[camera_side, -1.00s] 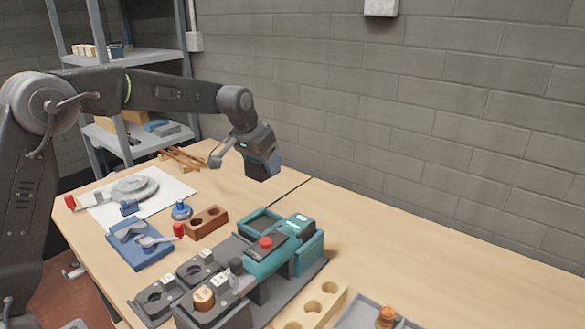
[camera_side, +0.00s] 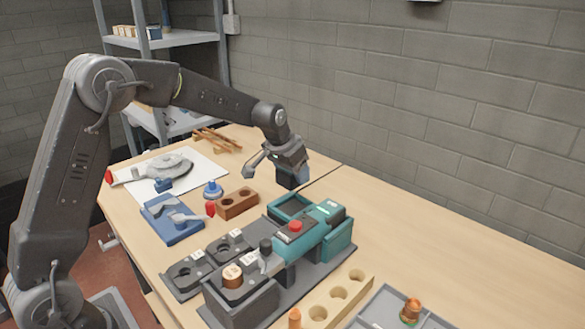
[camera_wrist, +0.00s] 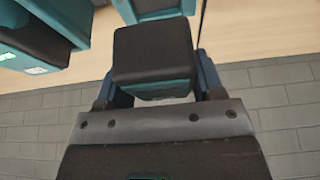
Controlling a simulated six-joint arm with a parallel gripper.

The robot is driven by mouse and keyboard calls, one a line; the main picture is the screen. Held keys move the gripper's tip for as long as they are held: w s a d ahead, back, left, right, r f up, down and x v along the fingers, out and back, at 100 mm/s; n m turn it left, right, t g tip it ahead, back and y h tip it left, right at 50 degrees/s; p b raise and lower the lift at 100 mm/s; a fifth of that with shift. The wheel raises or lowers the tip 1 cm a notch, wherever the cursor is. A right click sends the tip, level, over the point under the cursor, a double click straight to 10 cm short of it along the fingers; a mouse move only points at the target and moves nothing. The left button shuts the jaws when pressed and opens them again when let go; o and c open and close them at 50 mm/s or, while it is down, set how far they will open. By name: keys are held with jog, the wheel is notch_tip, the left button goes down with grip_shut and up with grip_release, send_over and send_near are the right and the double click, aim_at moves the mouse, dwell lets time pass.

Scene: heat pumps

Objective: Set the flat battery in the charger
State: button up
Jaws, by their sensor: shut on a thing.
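My gripper (camera_side: 291,162) is shut on a dark block-shaped battery (camera_side: 292,180), held in the air above the back end of the charger. The wrist view shows the battery (camera_wrist: 153,52) between the finger pads, its black face towards the camera. The teal charger unit (camera_side: 345,238) stands on a dark base plate. An open, empty-looking teal bay (camera_side: 290,204) is at its back left, just below the held battery; their exact gap is hard to judge. A dark block with a green light (camera_side: 328,208) sits in the neighbouring bay and shows at left in the wrist view (camera_wrist: 38,35).
A red button (camera_side: 295,226) is on the teal housing. Dark fixtures (camera_side: 188,272), a wooden holed block (camera_side: 340,293) and a grey tray (camera_side: 385,310) are in front. A brown block (camera_side: 238,204) and blue tray (camera_side: 172,228) lie left. The right table is clear.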

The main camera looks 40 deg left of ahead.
jog(key=shift+f, duration=2.25)
jog(key=shift+f, duration=1.65)
jog(key=o, duration=1.2)
jog(key=shift+o, duration=0.2)
